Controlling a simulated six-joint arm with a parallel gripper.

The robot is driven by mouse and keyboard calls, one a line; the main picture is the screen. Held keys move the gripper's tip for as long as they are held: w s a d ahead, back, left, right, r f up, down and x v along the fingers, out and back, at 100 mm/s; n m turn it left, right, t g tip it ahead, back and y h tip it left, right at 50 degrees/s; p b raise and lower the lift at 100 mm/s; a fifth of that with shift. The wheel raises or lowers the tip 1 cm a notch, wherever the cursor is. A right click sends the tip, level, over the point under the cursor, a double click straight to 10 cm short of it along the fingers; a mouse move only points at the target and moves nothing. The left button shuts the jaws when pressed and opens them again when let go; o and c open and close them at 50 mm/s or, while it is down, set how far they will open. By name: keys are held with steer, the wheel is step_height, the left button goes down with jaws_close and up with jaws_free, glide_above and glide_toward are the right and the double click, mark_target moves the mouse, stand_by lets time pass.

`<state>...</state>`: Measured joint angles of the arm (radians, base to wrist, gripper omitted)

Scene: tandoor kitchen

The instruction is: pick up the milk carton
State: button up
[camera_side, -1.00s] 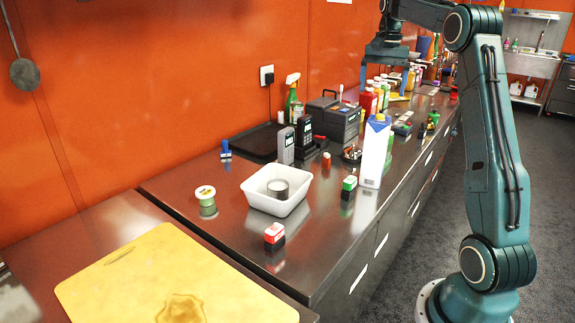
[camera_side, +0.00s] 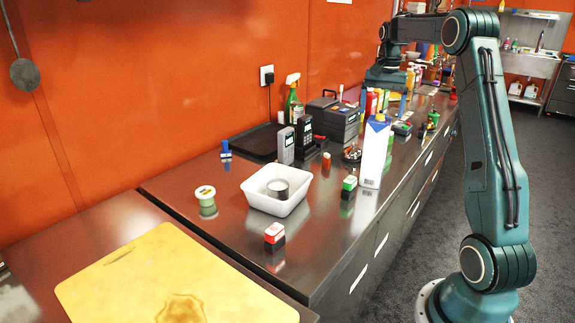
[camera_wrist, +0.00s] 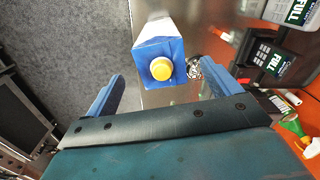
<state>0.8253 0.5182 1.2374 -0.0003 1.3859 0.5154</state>
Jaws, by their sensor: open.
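The milk carton (camera_side: 374,152) stands upright on the steel counter, white with a blue top, near the counter's front edge. In the wrist view its blue top and yellow cap (camera_wrist: 160,69) show from above. My gripper (camera_wrist: 158,92) is open, with a blue finger on each side and the cap showing between them, nearer the right finger. In the side view my gripper (camera_side: 385,82) is farther back along the counter and higher than the carton. No contact with the carton shows.
A white tub (camera_side: 255,199) with a round tin stands left of the carton. A small green-topped box (camera_side: 349,184) is close beside it. A toolbox (camera_side: 334,117), handsets (camera_side: 286,146) and several bottles stand behind. Grey floor lies past the front edge.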

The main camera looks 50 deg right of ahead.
mark_target(378, 128)
steer(key=shift+f, duration=1.2)
steer(key=shift+w+d+f, duration=0.1)
steer(key=shift+d+f, duration=0.05)
steer(key=shift+f, duration=2.4)
jaws_close()
steer(key=shift+r, duration=0.15)
